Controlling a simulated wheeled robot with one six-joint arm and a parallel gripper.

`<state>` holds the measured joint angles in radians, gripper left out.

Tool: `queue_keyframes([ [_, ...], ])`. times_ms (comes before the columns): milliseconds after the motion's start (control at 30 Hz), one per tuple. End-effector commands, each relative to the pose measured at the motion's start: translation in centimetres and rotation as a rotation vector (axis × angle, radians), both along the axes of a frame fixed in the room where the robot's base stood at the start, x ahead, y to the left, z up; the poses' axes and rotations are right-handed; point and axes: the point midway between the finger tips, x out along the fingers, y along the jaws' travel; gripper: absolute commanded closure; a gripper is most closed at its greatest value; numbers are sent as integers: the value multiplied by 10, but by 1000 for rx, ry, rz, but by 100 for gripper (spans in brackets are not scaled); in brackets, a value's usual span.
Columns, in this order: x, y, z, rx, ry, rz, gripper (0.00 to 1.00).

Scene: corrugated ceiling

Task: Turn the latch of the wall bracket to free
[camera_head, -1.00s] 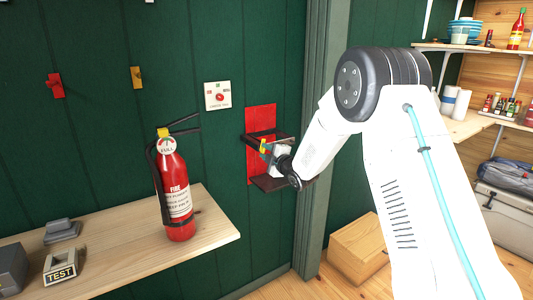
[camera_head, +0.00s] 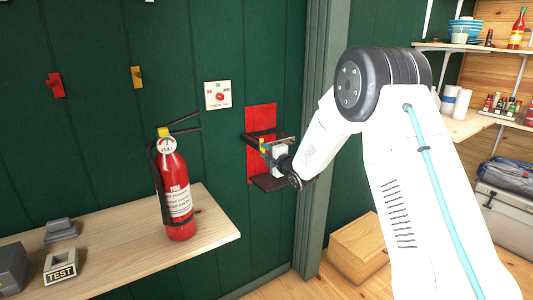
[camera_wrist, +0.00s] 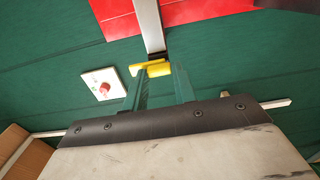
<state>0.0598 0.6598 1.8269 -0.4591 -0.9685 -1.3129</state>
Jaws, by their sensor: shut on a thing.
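The wall bracket (camera_head: 252,172) is a red plate with dark bands and a dark shelf on the green wall, right of centre in the head view. Its yellow latch (camera_wrist: 152,69) shows in the wrist view at the lower end of a grey metal strip (camera_wrist: 149,25). My gripper (camera_wrist: 160,80) has its two fingers shut on the latch. In the head view my gripper (camera_head: 270,147) is at the front of the bracket and partly hides it; only a bit of yellow shows there.
A fire extinguisher (camera_head: 175,195) stands on a wooden shelf (camera_head: 120,258) left of the bracket. A white panel with a red knob (camera_head: 218,95) is on the wall nearby. A green post (camera_head: 318,150) stands close on the right. A wooden box (camera_head: 358,248) is on the floor.

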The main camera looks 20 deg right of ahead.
Motion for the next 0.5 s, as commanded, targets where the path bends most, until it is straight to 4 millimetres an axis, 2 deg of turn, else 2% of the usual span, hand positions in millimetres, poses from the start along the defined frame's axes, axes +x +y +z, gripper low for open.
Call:
queue_keyframes([
  [67,0,0,-1,-2,2,1,96],
  [100,0,0,-1,-2,2,1,62],
  [133,0,0,-1,-2,2,1,53],
  [167,0,0,-1,-1,2,1,51],
  [500,-5,-2,0,0,1,0,51],
])
